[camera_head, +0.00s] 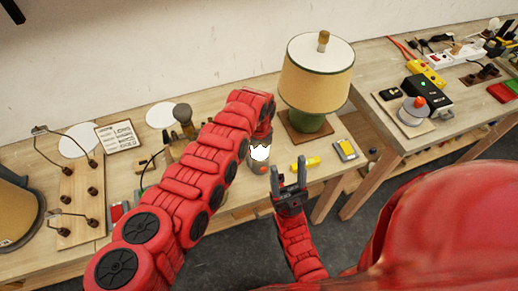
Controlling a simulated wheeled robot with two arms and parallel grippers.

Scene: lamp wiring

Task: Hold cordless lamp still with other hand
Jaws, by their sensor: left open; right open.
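The cordless lamp (317,74) stands upright at the back right of the near table. It has a tan shade with a white top, a wooden knob and a green base on a brown wooden board (304,137). My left arm reaches in from the left and bends down just left of the lamp. My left gripper (261,168) is at its end, open, its fingers hard to make out, apart from the lamp. My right gripper (289,180) is open and empty, fingers pointing up, at the table's front edge, nearer than the lamp.
A yellow connector (305,163) and a yellow-grey box (345,150) lie before the lamp. A wooden board (80,205) with wires is at left, beside a tan-shaded lamp (14,212). The right table holds a black box (428,93) and power strips. A gap separates the tables.

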